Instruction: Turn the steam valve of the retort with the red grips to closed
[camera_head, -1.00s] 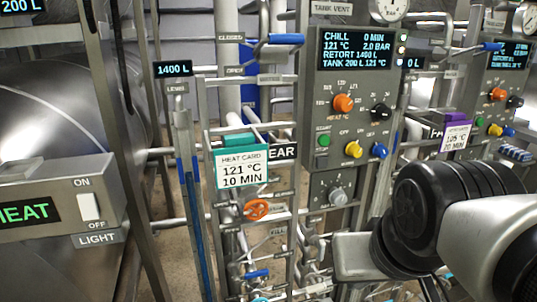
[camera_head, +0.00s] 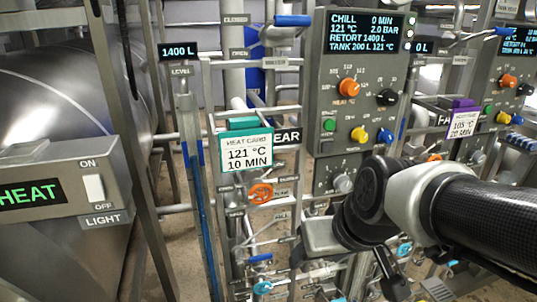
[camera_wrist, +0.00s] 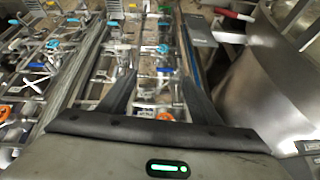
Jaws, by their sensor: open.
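In the head view an orange handwheel (camera_head: 261,193) sits on the pipe rack below the white heat card; small labels beside it are too small to read surely. In the wrist view my gripper (camera_wrist: 158,78) is open, its two black fingers spread and empty above the pipework. An orange wheel (camera_wrist: 165,116) shows low between the fingers, apart from them as far as I can tell. A second orange wheel (camera_wrist: 8,114) is at the left edge. A red grip (camera_wrist: 232,14) shows at the upper right, near a steel vessel. In the head view the fingertips are hidden.
A control panel (camera_head: 360,95) with knobs stands right of the heat card (camera_head: 246,152). A steel vessel (camera_head: 50,105) and a HEAT switch box (camera_head: 65,185) are at the left. Blue-handled valves (camera_head: 260,258) and pipes crowd the rack, leaving little free room.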

